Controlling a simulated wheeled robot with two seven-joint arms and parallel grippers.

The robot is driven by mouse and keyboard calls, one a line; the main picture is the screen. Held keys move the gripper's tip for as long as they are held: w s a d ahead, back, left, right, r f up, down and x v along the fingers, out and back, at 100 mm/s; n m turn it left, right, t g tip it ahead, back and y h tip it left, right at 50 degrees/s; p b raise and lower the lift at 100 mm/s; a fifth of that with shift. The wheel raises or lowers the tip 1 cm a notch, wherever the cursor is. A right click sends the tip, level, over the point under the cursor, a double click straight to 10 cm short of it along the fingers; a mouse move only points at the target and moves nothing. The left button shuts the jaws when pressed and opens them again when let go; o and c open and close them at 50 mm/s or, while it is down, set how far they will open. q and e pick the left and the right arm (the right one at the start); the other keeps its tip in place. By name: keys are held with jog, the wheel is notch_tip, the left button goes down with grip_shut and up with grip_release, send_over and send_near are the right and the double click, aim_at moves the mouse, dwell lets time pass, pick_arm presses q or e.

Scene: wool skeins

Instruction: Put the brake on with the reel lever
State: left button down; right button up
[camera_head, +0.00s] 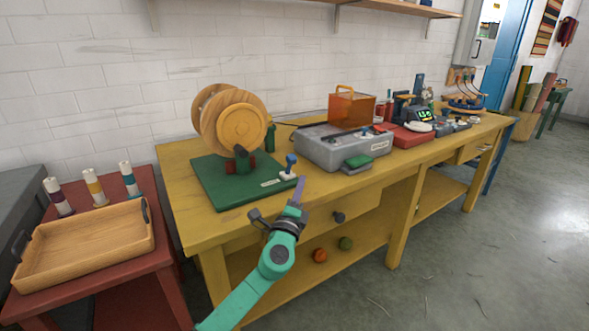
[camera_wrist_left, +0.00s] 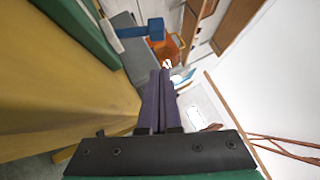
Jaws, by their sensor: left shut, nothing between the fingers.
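The reel lever (camera_head: 290,165) has a blue knob on a short stem and a white base, at the front right corner of the reel's green base plate (camera_head: 232,190). The wooden reel (camera_head: 235,120) stands upright on that plate. My left gripper (camera_head: 299,187) is shut and empty, just in front of the lever at the bench's front edge, apart from the knob. In the left wrist view the purple fingers (camera_wrist_left: 158,95) are together, and the blue knob (camera_wrist_left: 140,28) shows beyond them to the upper left. My right gripper is not in view.
A grey machine (camera_head: 335,148) with an orange cover (camera_head: 352,108) stands right of the lever on the yellow bench (camera_head: 200,228). A red side table at left holds a wooden tray (camera_head: 85,250) and thread spools (camera_head: 95,190). Open floor lies in front of the bench.

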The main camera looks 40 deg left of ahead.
aim_at(290, 164)
pick_arm(q)
jog(key=a, duration=0.1)
jog(key=w+a+r, duration=0.2)
jog(key=a, duration=0.1)
jog(key=shift+w, duration=0.1)
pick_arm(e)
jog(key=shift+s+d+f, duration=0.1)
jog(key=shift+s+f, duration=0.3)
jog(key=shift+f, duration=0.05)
